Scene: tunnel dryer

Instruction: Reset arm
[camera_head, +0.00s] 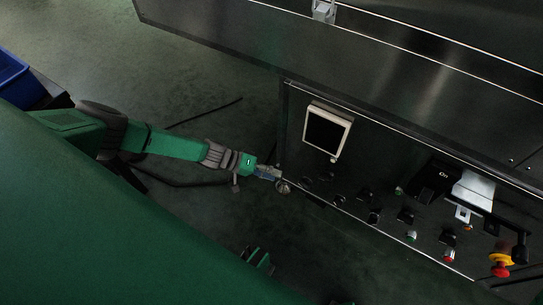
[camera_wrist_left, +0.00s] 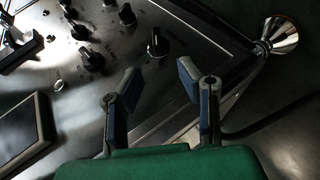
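My left gripper (camera_head: 270,173) reaches in from the left at the end of the green arm, close to the lower left edge of the dryer's control panel (camera_head: 345,185). In the left wrist view my left gripper (camera_wrist_left: 158,82) has its two blue-padded fingers spread apart with nothing between them. Panel knobs and the panel's edge show beyond the fingertips. I cannot tell whether a finger touches the panel.
The panel carries a small screen (camera_head: 326,132), several dark knobs (camera_head: 374,216), push buttons and a red emergency stop (camera_head: 501,269) on yellow. A shiny round metal foot (camera_wrist_left: 280,35) is beside the panel edge. A blue bin (camera_head: 10,72) stands far left. Dark floor lies between.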

